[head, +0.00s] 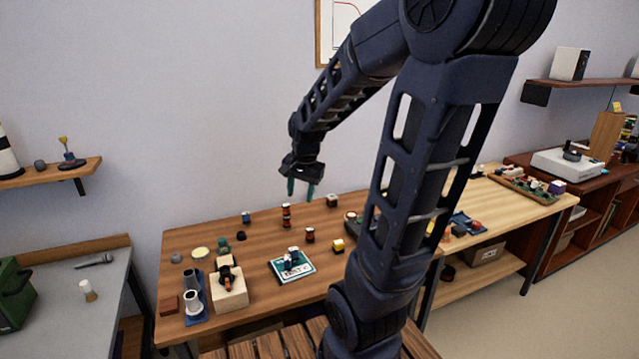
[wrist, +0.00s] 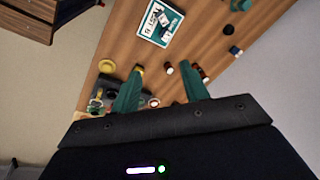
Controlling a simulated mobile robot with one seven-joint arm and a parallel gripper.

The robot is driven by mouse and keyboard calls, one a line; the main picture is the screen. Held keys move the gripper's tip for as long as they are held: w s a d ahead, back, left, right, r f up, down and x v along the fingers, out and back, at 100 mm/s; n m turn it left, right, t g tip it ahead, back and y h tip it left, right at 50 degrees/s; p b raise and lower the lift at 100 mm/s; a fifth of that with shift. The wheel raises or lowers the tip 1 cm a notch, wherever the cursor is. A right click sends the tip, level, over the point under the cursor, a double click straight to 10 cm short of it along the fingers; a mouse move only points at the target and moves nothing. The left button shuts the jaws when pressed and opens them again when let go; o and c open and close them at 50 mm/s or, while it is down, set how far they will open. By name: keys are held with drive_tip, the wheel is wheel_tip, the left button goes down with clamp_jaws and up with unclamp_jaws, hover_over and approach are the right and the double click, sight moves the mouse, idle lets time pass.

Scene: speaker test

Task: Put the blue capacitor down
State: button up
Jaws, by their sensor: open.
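My gripper (head: 301,189) is raised above the back of the wooden table, with its two green fingers apart. In the wrist view the gap between the fingers (wrist: 164,80) holds nothing. A small blue cylinder (head: 246,217), possibly the blue capacitor, stands upright at the back of the table, left of my gripper and apart from it. A green and white card (head: 305,268) lies mid-table and also shows in the wrist view (wrist: 150,34). Small blue and white pieces (head: 291,256) are on it; I cannot tell whether one is a capacitor.
A red and dark stack (head: 286,215) and a red cylinder (head: 310,235) stand below my gripper. A wooden block (head: 230,291) and a blue tray with metal cups (head: 194,306) are at the left.

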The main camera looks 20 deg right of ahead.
drive_tip(key=s+r+n+t, duration=0.2)
drive_tip(key=s+r+n, duration=0.6)
drive_tip(key=s, duration=0.5)
drive_tip(key=shift+d+r, duration=0.3)
drive_tip(key=shift+r, duration=0.1)
